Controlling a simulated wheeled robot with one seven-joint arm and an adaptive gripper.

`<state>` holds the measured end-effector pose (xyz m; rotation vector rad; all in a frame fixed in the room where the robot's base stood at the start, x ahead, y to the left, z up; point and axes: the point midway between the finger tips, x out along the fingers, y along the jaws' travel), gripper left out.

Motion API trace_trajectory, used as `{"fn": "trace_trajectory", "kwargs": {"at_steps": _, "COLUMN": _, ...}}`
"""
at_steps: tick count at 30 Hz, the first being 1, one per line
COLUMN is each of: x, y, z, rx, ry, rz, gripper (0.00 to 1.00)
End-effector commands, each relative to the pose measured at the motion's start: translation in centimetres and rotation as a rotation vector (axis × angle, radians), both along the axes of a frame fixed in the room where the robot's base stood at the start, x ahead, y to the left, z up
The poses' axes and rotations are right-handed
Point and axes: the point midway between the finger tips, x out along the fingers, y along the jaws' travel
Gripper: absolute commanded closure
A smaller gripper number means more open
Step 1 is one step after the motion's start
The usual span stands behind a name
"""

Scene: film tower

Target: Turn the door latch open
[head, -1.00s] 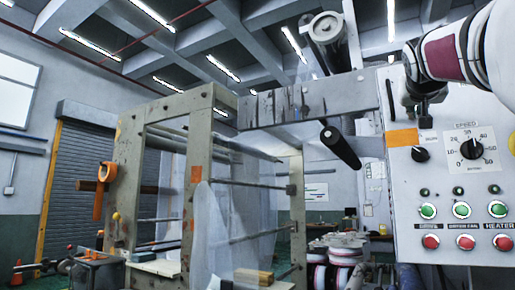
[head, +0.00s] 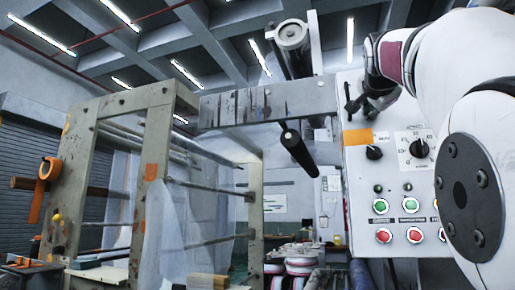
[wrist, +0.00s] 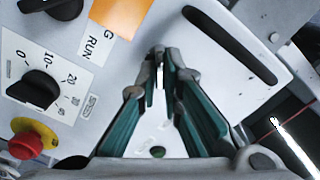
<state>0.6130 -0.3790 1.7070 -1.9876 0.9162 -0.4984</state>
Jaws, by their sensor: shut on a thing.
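The light grey control panel (head: 355,190) stands at the right in the head view, with a long dark slot (wrist: 230,46) near its upper left edge. My gripper (wrist: 165,72) points at the panel face beside this slot. Its green-sided fingers come together at the tips around a small grey piece (wrist: 158,54), which appears to be the door latch. The fingertips hide most of it, so I cannot tell its angle. In the head view my gripper (head: 368,105) is small and dark, partly covered by my white arm.
A black speed knob (wrist: 40,90), a red stop button (wrist: 26,145) and an orange label (wrist: 122,14) lie left of my fingers. Green and red buttons (head: 384,235) sit lower on the panel. A frame with rollers (head: 150,180) stands to the left.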

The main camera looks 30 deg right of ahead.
Motion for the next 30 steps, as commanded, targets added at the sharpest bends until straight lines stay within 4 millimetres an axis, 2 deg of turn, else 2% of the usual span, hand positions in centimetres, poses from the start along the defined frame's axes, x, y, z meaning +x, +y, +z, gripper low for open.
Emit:
{"fn": "trace_trajectory", "kwargs": {"at_steps": 15, "x": -0.02, "y": -0.08, "z": -0.28, "rx": 0.281, "ry": -0.327, "rz": -0.001, "gripper": 1.0}}
{"fn": "trace_trajectory", "kwargs": {"at_steps": 30, "x": -0.04, "y": -0.09, "z": -0.31, "rx": 0.383, "ry": -0.445, "rz": -0.001, "gripper": 1.0}}
